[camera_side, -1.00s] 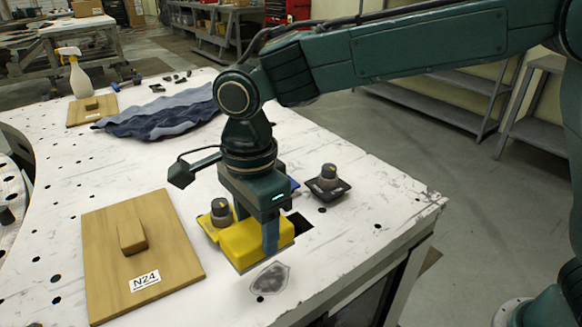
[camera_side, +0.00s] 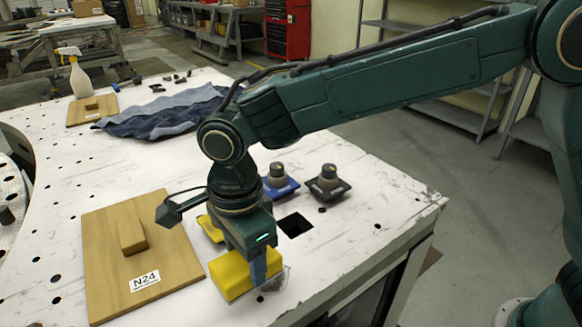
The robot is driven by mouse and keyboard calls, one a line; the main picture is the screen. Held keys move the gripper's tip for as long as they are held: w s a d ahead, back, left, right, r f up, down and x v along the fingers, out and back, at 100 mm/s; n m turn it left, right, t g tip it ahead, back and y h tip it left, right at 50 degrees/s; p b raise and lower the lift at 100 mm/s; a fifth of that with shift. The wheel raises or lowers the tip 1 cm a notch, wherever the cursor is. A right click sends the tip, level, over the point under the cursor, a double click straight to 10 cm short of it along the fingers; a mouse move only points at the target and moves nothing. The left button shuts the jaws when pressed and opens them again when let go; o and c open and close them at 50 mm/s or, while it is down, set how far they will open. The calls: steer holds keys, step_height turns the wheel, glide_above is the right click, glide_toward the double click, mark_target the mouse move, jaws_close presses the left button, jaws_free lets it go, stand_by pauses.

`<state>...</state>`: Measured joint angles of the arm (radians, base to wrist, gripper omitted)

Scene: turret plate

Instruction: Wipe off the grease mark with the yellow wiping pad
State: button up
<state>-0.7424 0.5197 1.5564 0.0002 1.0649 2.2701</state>
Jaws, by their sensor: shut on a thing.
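The yellow wiping pad (camera_side: 231,279) is held in my gripper (camera_side: 262,272), low over the white plate near its front edge. The gripper is shut on the pad. The grey grease mark (camera_side: 274,288) shows partly at the right of the pad. The pad and the finger hide the rest of it. I cannot tell for sure whether the pad touches the plate.
A wooden board labelled N24 (camera_side: 110,250) lies left of the pad. Behind the gripper are a blue-based knob (camera_side: 281,182), a black-based knob (camera_side: 327,184), a yellow base (camera_side: 210,228) and a square hole (camera_side: 293,225).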

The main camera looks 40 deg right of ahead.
step_height(320, 180, down, 4)
steer(key=shift+r, duration=0.15)
steer(key=shift+d, duration=1.15)
steer(key=shift+c, duration=0.3)
steer(key=shift+d, duration=2.85)
steer(key=shift+a, duration=4.05)
steer(key=shift+r, duration=4)
